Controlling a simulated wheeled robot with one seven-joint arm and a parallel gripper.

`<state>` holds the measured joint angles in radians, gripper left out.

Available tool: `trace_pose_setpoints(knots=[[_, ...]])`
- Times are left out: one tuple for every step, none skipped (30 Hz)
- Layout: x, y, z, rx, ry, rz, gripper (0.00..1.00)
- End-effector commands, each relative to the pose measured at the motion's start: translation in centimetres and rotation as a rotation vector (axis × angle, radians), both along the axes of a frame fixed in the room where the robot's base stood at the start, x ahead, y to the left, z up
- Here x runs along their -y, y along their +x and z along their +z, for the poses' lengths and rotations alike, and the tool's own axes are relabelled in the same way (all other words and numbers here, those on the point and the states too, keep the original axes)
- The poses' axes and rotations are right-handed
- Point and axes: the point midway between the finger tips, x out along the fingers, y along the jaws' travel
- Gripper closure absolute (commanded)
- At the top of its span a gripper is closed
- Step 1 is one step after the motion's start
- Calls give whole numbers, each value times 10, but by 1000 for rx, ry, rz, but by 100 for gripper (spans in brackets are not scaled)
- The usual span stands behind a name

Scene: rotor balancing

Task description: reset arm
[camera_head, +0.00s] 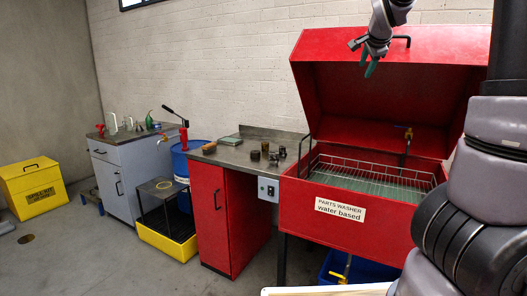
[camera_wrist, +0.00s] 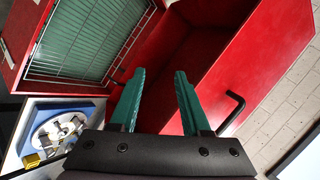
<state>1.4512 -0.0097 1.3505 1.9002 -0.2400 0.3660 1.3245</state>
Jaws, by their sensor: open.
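My gripper (camera_head: 369,61) is raised in front of the open lid of the red parts washer (camera_head: 345,228). In the wrist view my gripper (camera_wrist: 160,88) shows two green fingers spread apart with nothing between them. The fingers point toward the red lid (camera_wrist: 250,45), whose black handle (camera_wrist: 233,112) is near the right finger. A blue and white round device with yellow parts (camera_wrist: 55,133) lies at the lower left of the wrist view.
The washer's wire basket (camera_head: 375,178) lies under the open lid. A steel-topped red bench (camera_head: 238,158) with small parts stands left of it. A blue drum (camera_head: 180,165), grey cabinet (camera_head: 115,180) and yellow box (camera_head: 35,190) stand further left.

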Motion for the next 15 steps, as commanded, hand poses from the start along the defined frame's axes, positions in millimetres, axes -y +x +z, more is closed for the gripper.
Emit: trace_pose_setpoints(knots=[[-17,-11,-13,-48,-58,33,53],[-23,-18,-20,-76,-93,51,53],[-30,-29,-28,-110,-136,73,53],[-35,-37,-33,-134,-168,92,53],[-40,-46,-37,-157,-197,107,53],[-46,-58,-42,-184,-237,132,53],[-50,-67,-45,-204,-265,148,53],[-54,-77,-46,-222,-291,166,53],[-59,-90,-49,-243,-322,190,53],[-63,-101,-50,-259,-346,208,53],[-66,-111,-50,-272,-368,226,53],[-70,-125,-51,-289,-393,251,53],[-72,-136,-51,-298,-410,270,53],[-75,-147,-51,-308,-427,290,53],[-78,-162,-51,-318,-446,317,53]])
